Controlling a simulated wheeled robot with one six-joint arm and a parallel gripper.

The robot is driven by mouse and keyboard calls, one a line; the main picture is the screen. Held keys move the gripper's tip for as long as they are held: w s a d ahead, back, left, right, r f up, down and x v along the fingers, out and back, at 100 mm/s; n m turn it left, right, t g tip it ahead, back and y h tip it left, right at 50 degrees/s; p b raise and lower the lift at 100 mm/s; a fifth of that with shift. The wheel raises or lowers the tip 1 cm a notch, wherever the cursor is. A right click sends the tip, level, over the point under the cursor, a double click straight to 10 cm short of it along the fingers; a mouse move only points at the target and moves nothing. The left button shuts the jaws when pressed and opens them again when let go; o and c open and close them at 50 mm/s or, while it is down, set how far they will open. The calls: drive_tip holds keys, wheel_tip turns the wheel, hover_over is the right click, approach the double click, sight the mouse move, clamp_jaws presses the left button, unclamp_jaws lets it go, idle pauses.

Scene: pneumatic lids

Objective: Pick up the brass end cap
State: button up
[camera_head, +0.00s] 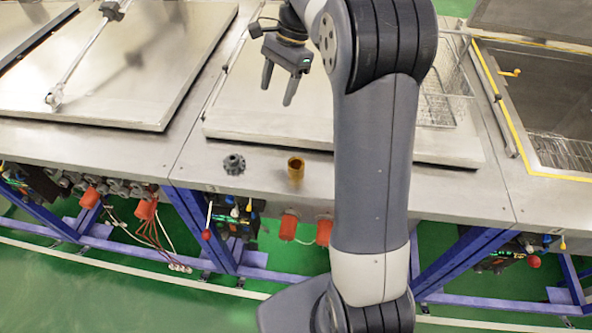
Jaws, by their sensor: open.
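The brass end cap (295,170) is a small yellow-brown cylinder. It stands on the bare front strip of the grey metal bench, in front of a closed lid. Its top looks hollow. My gripper (279,94) hangs above the lid, up and slightly left of the cap in the picture. Its two dark fingers point down, apart, with nothing between them. The gripper is clear of the cap.
A dark grey toothed knob or gear (234,164) lies left of the cap. The metal lid (262,118) is behind both. A wire basket (440,105) is at the right, partly behind my arm. An open tank (560,110) is further right. The bench's front edge is close to the cap.

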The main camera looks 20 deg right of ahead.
drive_tip(key=s+f+n+t+h+b, duration=0.1)
drive_tip(key=s+f+n+h, duration=0.25)
drive_tip(key=s, duration=0.95)
hover_over(296, 164)
drive_tip(key=s, duration=0.2)
drive_tip(key=shift+h, duration=0.25)
drive_tip(key=f, duration=0.5)
drive_tip(key=shift+w+a+f, duration=0.1)
drive_tip(key=shift+a, duration=0.15)
drive_tip(key=shift+w+f+p, duration=0.2)
drive_tip(key=shift+f+p, duration=0.25)
drive_tip(key=shift+f, duration=2.1)
drive_tip(key=shift+c, duration=0.5)
drive_tip(key=c, duration=1.2)
